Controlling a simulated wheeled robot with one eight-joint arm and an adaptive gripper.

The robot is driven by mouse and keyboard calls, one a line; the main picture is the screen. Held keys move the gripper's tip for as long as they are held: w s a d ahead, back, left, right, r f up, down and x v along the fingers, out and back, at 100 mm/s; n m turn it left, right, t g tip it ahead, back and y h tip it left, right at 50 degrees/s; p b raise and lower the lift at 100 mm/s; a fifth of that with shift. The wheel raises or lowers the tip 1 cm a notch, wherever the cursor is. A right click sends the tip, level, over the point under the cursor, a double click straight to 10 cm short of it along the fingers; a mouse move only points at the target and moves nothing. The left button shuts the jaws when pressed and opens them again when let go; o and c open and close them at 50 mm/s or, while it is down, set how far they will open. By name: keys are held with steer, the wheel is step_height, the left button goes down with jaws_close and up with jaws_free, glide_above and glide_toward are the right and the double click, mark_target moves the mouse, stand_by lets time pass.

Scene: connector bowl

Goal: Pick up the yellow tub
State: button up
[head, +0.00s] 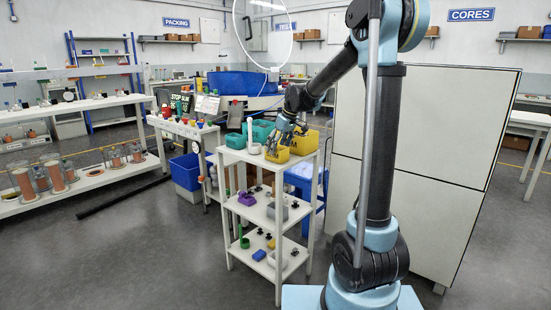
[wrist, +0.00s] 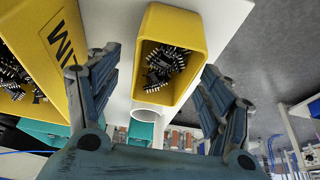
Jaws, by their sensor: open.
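A yellow tub (head: 277,154) stands at the front of the white stand's top shelf. In the wrist view this yellow tub (wrist: 196,28) holds a heap of dark connectors and lies ahead, between my fingers. A second yellow tub (head: 306,144) stands to its right; in the wrist view it fills the left side (wrist: 62,48), with black lettering on its wall and connectors inside. My gripper (head: 281,137) is over the front tub, pointing down. In the wrist view my gripper (wrist: 160,66) is open and empty, a finger on each side of the tub. Contact is unclear.
Teal tubs (head: 261,131) stand behind on the stand. A white cylinder (wrist: 151,109) is close beside the front tub. Lower shelves hold small items, including a purple tray (head: 246,199). A tall pale cabinet (head: 450,150) stands right of the stand. Floor is free at front left.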

steer(key=shift+x, duration=0.85)
steer(key=shift+f, duration=0.25)
steer(key=c, duration=1.2)
